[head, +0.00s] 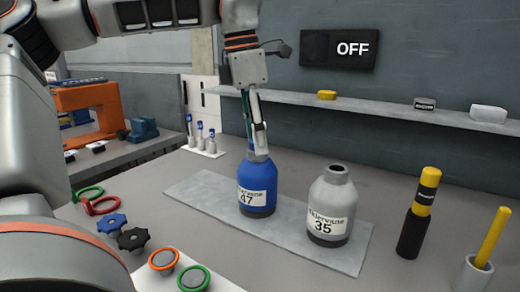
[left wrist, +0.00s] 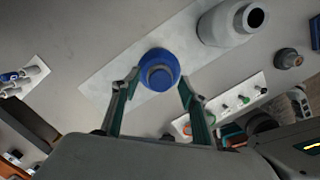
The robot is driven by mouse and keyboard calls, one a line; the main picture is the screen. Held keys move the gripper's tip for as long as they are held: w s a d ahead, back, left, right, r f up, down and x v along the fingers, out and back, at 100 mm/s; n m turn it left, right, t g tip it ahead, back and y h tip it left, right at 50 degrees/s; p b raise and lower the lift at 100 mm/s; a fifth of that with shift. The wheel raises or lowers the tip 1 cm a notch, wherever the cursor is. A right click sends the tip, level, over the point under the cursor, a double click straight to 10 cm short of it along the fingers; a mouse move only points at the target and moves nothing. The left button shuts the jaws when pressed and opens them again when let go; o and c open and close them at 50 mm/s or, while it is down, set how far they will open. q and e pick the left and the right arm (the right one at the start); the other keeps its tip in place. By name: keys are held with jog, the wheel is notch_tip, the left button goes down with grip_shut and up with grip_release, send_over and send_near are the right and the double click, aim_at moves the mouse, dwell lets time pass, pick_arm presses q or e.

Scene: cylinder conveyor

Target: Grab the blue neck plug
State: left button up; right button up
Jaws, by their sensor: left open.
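A blue bottle (head: 257,187) labelled 47 stands upright on a pale grey mat (head: 208,192). In the left wrist view its round top (left wrist: 160,77) is a blue-grey disc inside a darker ring; I cannot tell whether this is a plug in the neck. Small blue-topped pieces (head: 211,133) stand on a white rack behind, left of the bottle. My left gripper (head: 260,140) points down over the bottle's neck, open, with nothing held. In the left wrist view its fingers (left wrist: 159,84) are apart, one to each side of the blue top. My right gripper is not in view.
A grey bottle (head: 333,205) labelled 35, with an open dark mouth, stands close right. A black-and-yellow post (head: 418,212) and a cup with a yellow rod (head: 474,272) stand farther right. Knobs and rings (head: 134,238) lie front left. A shelf (head: 385,103) runs behind.

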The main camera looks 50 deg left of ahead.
pick_arm(q)
jog(key=shift+r, duration=0.1)
jog(key=c, duration=0.9)
jog(key=shift+o, duration=0.2)
